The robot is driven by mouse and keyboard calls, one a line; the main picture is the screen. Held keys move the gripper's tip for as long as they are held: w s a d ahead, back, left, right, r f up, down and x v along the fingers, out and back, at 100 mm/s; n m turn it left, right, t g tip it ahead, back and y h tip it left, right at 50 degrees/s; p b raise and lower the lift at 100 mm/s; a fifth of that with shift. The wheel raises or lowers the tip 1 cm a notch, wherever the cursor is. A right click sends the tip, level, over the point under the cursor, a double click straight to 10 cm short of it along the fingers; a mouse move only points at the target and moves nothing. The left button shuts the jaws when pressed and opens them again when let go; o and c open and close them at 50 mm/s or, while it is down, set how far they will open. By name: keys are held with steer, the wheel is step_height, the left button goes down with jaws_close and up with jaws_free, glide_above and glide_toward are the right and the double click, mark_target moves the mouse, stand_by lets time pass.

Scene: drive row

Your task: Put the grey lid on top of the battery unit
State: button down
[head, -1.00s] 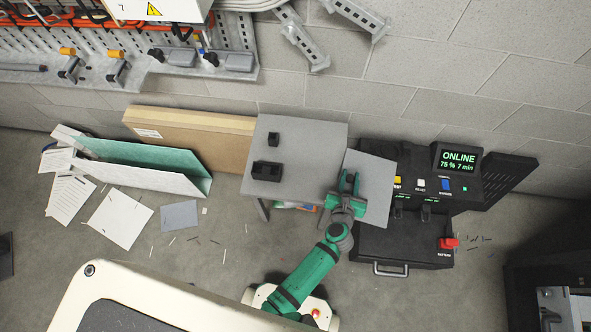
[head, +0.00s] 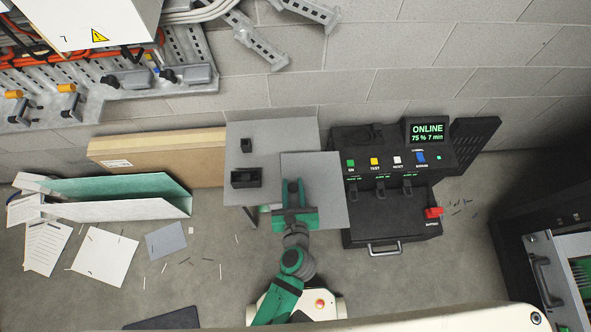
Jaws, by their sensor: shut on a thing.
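The grey lid (head: 325,185) is a flat square panel. My green gripper (head: 293,192) is shut on it and holds it from above. In the picture the lid overlaps the right part of a grey table and reaches to the left edge of the battery unit. The battery unit (head: 390,215) is a black case to the right, with a row of coloured buttons, a front handle, a red switch and a green display reading ONLINE 75 % 7 min. Most of its top is uncovered. The lid's exact height cannot be told.
The grey table (head: 285,131) bears two small black blocks (head: 246,178). A cardboard box (head: 160,152), an open binder (head: 120,195) and loose papers (head: 104,250) lie to the left. A dark rack (head: 550,250) stands at the right. The floor in front of the battery unit is clear.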

steer(key=shift+s+a+r, duration=0.25)
steer(key=shift+s+r, duration=0.15)
steer(key=shift+r, duration=0.25)
steer(key=w+a+f, duration=0.1)
steer(key=w, duration=0.2)
steer(key=w+a+f, duration=0.1)
steer(key=w+f, duration=0.1)
steer(key=w, duration=0.1)
steer(key=w+f, duration=0.1)
steer(key=w, duration=0.2)
steer(key=shift+a+f, duration=0.15)
steer(key=shift+a, duration=0.25)
glide_above(279, 172)
steer(key=f, duration=0.4)
steer(key=shift+s+d+f, duration=0.1)
steer(key=shift+s+f, duration=0.15)
steer(key=shift+s, duration=0.05)
steer(key=shift+w+f, duration=0.3)
steer(key=shift+f, duration=0.05)
steer(key=shift+w+a+f, duration=0.1)
steer(key=shift+a+f, duration=0.1)
steer(key=shift+f, duration=0.85)
steer(key=shift+d+f, duration=0.1)
steer(key=shift+f, duration=0.55)
steer(key=c, duration=1.4)
jaws_free()
